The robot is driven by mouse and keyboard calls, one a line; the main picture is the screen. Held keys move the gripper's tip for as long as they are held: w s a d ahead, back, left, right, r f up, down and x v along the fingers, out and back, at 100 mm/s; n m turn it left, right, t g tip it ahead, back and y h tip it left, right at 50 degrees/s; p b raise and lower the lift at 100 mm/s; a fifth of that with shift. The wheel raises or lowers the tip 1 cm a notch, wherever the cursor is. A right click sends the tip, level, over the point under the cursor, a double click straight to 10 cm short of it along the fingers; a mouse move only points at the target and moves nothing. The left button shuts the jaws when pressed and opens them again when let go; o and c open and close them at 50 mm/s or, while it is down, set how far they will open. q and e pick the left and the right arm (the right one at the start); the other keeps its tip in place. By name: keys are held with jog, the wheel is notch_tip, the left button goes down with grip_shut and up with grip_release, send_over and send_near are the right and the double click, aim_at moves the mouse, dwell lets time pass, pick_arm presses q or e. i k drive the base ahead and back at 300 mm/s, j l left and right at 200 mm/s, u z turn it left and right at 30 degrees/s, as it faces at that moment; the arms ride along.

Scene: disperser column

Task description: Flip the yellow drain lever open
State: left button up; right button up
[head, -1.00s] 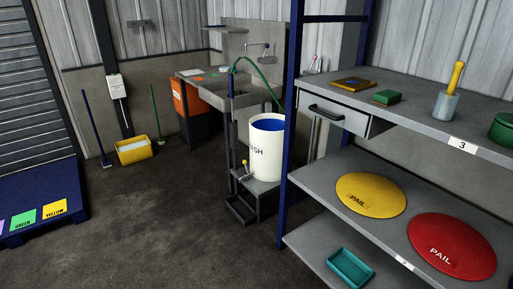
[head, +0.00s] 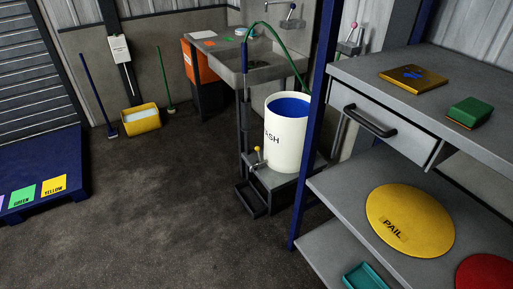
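The yellow drain lever (head: 257,150) is small and sits on the tap low on the left front of a white wash drum (head: 290,145). It looks roughly upright, but it is too small to tell its exact angle. The drum holds something blue and stands on a low grey stand (head: 277,183) with a step at its front. Neither of my grippers shows in the head view.
A blue-posted shelf unit (head: 313,130) stands close on the right, with a drawer (head: 380,130) and a yellow pail disc (head: 410,220). A sink (head: 255,65) with a green hose (head: 287,57) is behind the drum. The dark floor (head: 160,210) left of the stand is clear.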

aim_at(258, 149)
jog(key=i+j, duration=0.45)
jog(key=i+j+z, duration=0.1)
jog(key=i+j, duration=0.7)
jog(key=i+j+z, duration=0.15)
jog(key=i+j, duration=0.65)
jog(key=j, duration=0.3)
jog(key=i+j+z, duration=0.1)
jog(key=i+j, duration=0.3)
jog(key=j, duration=0.1)
